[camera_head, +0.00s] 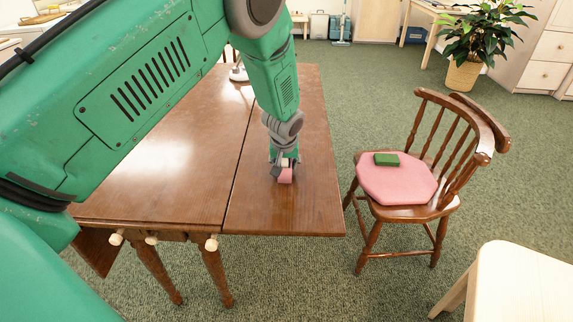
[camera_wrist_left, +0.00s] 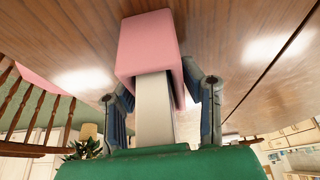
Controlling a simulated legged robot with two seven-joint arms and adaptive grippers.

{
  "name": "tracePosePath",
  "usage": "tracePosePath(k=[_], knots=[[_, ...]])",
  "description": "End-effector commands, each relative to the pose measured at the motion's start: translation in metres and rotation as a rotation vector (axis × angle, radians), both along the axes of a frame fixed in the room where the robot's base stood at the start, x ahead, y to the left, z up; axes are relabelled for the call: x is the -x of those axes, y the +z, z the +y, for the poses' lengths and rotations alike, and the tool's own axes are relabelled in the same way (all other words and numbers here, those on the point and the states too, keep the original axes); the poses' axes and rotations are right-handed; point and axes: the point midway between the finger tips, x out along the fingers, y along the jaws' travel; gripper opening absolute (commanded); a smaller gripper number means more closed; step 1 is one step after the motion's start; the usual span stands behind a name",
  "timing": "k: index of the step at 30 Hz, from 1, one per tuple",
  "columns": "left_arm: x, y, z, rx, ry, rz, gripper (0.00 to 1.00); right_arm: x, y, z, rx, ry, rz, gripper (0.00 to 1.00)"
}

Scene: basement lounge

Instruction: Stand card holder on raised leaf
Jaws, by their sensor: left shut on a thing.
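The raised leaf (camera_head: 305,115) is the right-hand section of the brown wooden table, level with the main top (camera_head: 165,165) across a dark seam. My left gripper (camera_head: 284,163) points down over this leaf. It is shut on a small pink card holder (camera_head: 285,177), which is at or just above the wood; I cannot tell whether it touches. In the left wrist view the card holder (camera_wrist_left: 150,35) is a pink box with a white part showing, between the two fingers of the left gripper (camera_wrist_left: 160,95). My right gripper is not in view.
A wooden chair (camera_head: 440,135) with a pink cushion (camera_head: 395,188) stands to the right of the leaf, and a green box (camera_head: 386,159) lies on the cushion. A white lamp base (camera_head: 238,74) is at the table's back. The leaf's front half is clear.

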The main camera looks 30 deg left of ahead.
Motion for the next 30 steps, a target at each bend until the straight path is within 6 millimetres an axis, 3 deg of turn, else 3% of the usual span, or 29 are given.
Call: tracePosePath(k=[5, 6, 7, 8, 20, 30], knots=[[0.000, 0.000, -0.003, -0.004, -0.002, 0.000, 0.01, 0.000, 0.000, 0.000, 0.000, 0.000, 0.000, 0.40], [0.000, 0.000, -0.004, -0.005, -0.001, 0.001, 0.41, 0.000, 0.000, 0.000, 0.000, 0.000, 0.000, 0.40], [0.000, 0.000, -0.005, -0.005, -0.002, 0.001, 0.52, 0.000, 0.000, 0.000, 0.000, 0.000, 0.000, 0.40], [0.000, 0.000, -0.005, -0.005, -0.002, 0.001, 0.55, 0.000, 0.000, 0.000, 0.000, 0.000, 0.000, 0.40], [0.001, 0.007, -0.003, -0.001, -0.002, -0.003, 0.55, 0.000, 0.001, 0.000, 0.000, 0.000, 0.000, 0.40], [0.022, 0.071, -0.018, -0.004, -0.003, -0.004, 0.55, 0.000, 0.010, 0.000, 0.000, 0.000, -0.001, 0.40]])
